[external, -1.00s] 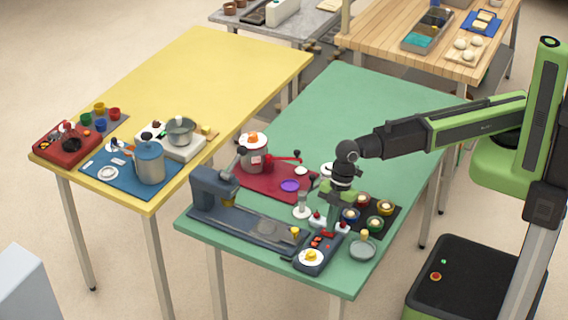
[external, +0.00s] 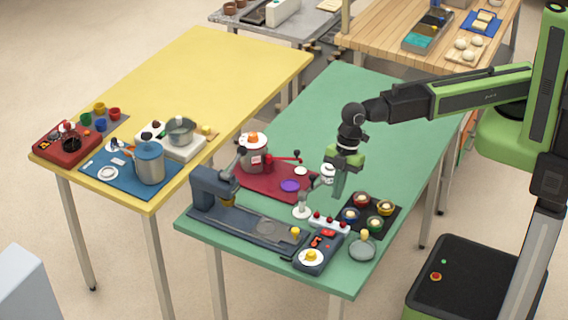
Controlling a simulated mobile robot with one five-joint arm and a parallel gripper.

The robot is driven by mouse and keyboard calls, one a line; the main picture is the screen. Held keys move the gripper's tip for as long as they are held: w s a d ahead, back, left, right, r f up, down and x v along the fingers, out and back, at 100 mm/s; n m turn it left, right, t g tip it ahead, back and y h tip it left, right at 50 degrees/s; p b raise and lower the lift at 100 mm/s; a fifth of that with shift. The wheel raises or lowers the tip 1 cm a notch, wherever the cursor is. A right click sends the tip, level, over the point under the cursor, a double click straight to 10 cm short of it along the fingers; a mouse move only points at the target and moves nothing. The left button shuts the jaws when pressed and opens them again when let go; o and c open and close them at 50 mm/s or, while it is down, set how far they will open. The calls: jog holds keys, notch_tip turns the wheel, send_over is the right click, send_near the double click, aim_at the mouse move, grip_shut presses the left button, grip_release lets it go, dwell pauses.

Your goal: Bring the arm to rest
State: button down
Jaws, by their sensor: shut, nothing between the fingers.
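My gripper (external: 339,190) hangs pointing down above the green table (external: 385,100), at the end of my bent arm. Its fingers are together with nothing between them. It is above and to the left of the black tray (external: 383,232) of small round pots, and to the right of the red mat (external: 262,184). It looks raised clear of the things under it.
A yellow table (external: 215,70) stands left. The far green tabletop is clear.

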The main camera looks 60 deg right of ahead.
jog(key=shift+p+v, duration=0.3)
jog(key=shift+v, duration=0.7)
jog(key=shift+w+f, duration=0.1)
jog(key=shift+w, duration=0.1)
jog(key=w+d+f+m+t+b, duration=0.15)
jog(key=w+d+m, duration=0.25)
jog(key=w+d, duration=1.15)
jog(key=w+d+f+m+h+b, duration=0.1)
jog(key=d+m, duration=0.1)
jog(key=d, duration=0.9)
jog(key=w+d+f+m+h+b, duration=0.1)
jog(key=w+d+m, duration=0.1)
jog(key=d, duration=0.9)
jog(key=s+d+m, duration=0.2)
jog(key=d+m, duration=0.1)
jog(key=d, duration=0.2)
jog(key=s+d+f+m+g+h, duration=0.1)
jog(key=s+d+m, duration=0.2)
jog(key=d, duration=0.3)
jog(key=s+d+m+g, duration=0.1)
jog(key=s+d+m, duration=0.2)
jog(key=d, duration=0.3)
jog(key=shift+f+m+b, duration=0.25)
jog(key=shift+m+b, duration=0.05)
jog(key=shift+b, duration=0.05)
